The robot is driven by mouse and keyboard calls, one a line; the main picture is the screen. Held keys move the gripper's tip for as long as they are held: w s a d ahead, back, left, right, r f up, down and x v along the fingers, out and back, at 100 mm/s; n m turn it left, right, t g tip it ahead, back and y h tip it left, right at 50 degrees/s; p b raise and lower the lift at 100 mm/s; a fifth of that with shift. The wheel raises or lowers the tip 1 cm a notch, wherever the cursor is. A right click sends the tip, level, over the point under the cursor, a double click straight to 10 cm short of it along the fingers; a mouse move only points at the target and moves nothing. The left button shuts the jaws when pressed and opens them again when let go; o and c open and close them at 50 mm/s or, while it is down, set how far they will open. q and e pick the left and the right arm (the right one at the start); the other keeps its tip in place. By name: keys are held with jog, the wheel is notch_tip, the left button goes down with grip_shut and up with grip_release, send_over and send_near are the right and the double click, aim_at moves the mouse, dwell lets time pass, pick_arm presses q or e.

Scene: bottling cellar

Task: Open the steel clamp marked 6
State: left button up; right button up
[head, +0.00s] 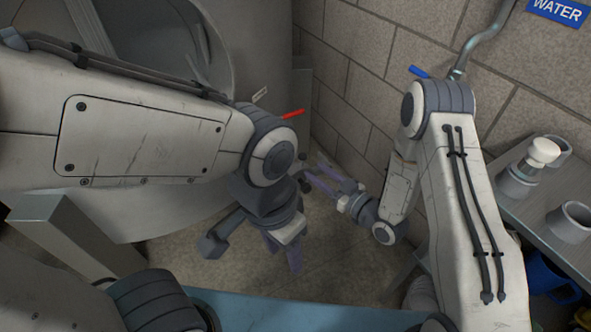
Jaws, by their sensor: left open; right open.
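I cannot make out a steel clamp marked 6 in the head view; my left arm covers much of the steel tank (170,225) where fittings show. A small white tag (260,94) and a red handle (292,114) show above my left wrist, and the tag's writing is too small to read. My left gripper (284,254) is open and points down in front of the tank, over the floor. My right gripper (314,175) is open and points left, close to a small dark part beside my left wrist. I cannot tell whether it touches anything.
A block wall (350,95) runs behind on the right, with a blue handle (418,72) on a pipe and a WATER sign (557,11). A grey bench (525,215) at right holds grey cups (570,221) and a white-capped piece (543,151). The floor (345,255) below my grippers looks clear.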

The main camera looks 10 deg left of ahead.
aim_at(303, 166)
jog(key=shift+t, duration=0.3)
jog(key=b+x, duration=0.2)
jog(key=x, duration=0.8)
jog(key=shift+f, duration=0.15)
grip_shut()
jog(key=shift+d, duration=0.1)
dwell(0.8)
